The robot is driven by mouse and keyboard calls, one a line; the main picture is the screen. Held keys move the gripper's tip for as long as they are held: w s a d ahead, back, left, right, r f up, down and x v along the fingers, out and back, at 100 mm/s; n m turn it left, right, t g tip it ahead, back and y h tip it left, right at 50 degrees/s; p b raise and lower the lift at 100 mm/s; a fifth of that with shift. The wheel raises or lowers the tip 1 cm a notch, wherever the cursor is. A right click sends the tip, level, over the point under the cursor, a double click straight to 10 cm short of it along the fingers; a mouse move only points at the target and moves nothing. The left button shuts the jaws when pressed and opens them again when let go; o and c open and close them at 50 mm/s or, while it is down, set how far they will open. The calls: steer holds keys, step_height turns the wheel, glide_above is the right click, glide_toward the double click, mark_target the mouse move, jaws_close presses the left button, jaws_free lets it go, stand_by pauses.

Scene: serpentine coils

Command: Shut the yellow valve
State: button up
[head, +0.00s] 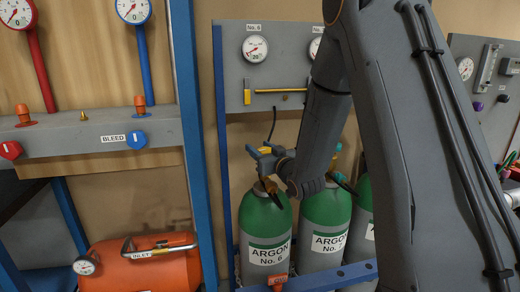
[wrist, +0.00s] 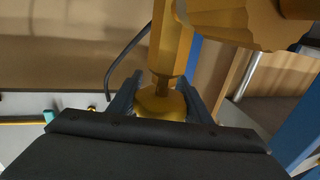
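A yellow valve body with a round yellow knob (wrist: 160,103) shows in the wrist view. My gripper (wrist: 162,95) has its two dark fingers on either side of this knob, close to its edges. I cannot tell whether both fingers press on it. In the head view my gripper (head: 262,152) is over the top of the green cylinder marked ARGON No. 6 (head: 264,228). The yellow there is mostly hidden by my gripper and arm.
A second green ARGON cylinder (head: 324,226) stands just right. A grey panel with gauge (head: 255,48) and yellow handle (head: 280,90) is above. A blue post (head: 188,130) rises at left. An orange tank (head: 140,262) lies lower left.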

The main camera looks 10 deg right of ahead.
steer(key=c, duration=0.4)
steer(key=shift+h, duration=0.3)
steer(key=shift+w+d+m+t+h+b, duration=0.15)
steer(key=shift+m+t+h+b, duration=0.15)
steer(key=shift+m+h+b, duration=0.45)
steer(key=shift+d+m+h, duration=0.2)
steer(key=shift+m+h, duration=0.2)
steer(key=shift+h, duration=0.3)
steer(key=shift+d+m+h, duration=0.2)
steer(key=shift+m+h, duration=0.15)
steer(key=shift+h, duration=0.3)
steer(key=o, duration=1)
steer(key=shift+o, duration=0.2)
